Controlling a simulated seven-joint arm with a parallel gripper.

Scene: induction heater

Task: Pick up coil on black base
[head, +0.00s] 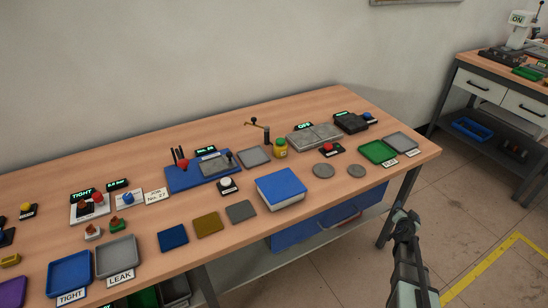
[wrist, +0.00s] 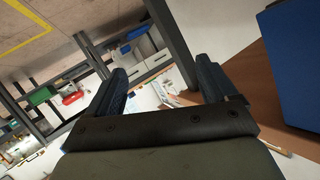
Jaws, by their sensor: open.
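I cannot make out a coil on a black base with certainty in either view. A black unit (head: 350,122) with a small green display stands at the far right back of the bench, but no coil shows clearly on it. My gripper (head: 404,219) is off the bench's front right edge in the head view, apart from everything on the bench. In the wrist view my gripper (wrist: 168,88) has its two fingers wide apart with nothing held between them.
The wooden bench (head: 325,206) carries a blue-topped box (head: 281,186), grey discs, a green tray (head: 377,152) and a grey tray (head: 402,142) near its right end. A second bench (head: 462,67) stands at the far right. Open floor lies between them.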

